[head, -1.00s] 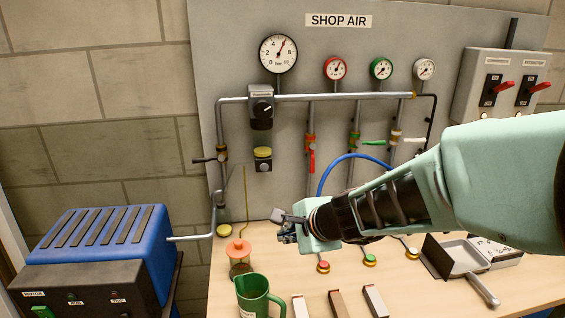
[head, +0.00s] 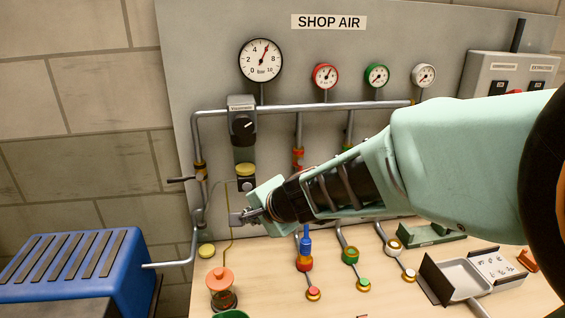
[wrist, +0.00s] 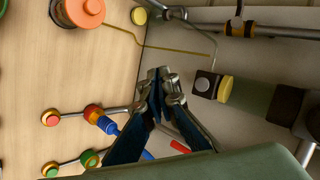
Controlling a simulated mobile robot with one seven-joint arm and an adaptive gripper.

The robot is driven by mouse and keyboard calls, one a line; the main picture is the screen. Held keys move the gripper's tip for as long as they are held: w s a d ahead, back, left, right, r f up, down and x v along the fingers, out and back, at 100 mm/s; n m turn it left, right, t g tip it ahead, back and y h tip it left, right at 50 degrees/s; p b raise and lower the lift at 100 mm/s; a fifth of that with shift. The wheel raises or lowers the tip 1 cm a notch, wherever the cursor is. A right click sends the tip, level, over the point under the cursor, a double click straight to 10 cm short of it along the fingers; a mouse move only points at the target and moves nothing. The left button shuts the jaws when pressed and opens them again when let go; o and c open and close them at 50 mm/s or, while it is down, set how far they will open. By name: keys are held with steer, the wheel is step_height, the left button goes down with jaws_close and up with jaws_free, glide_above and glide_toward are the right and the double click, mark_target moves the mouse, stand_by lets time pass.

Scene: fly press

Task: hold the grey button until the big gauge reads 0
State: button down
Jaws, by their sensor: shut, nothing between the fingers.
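The big gauge (head: 261,60) is a white dial on the panel under the SHOP AIR sign; its needle points up and right, near 6. The grey button (head: 247,186) is a small round face on a dark block below a yellow part, partly close behind my arm. In the wrist view the grey button (wrist: 202,85) shows right of the fingertips. My gripper (head: 238,217) is shut and empty, just below and left of the button in the head view. In the wrist view my gripper (wrist: 158,76) appears apart from the button; the depth gap is hard to tell.
A regulator with a black knob (head: 242,126) sits above the button. A thin bent tube (head: 230,220) runs beside the fingers. On the bench are an orange-topped jar (head: 221,284), coloured hose fittings (head: 305,262) and a grey pan (head: 462,278). A blue compressor (head: 75,262) stands left.

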mark_target(247, 187)
steer(key=w+a+p, duration=0.1)
steer(key=w+a, duration=0.1)
steer(key=w, duration=0.6)
steer(key=shift+w, duration=0.3)
steer(key=shift+a, duration=0.1)
stand_by(1.2)
steer(key=shift+w+a, duration=0.1)
steer(key=shift+w, duration=0.3)
steer(key=shift+w+a, duration=0.1)
steer(key=shift+w, duration=0.35)
stand_by(4.8)
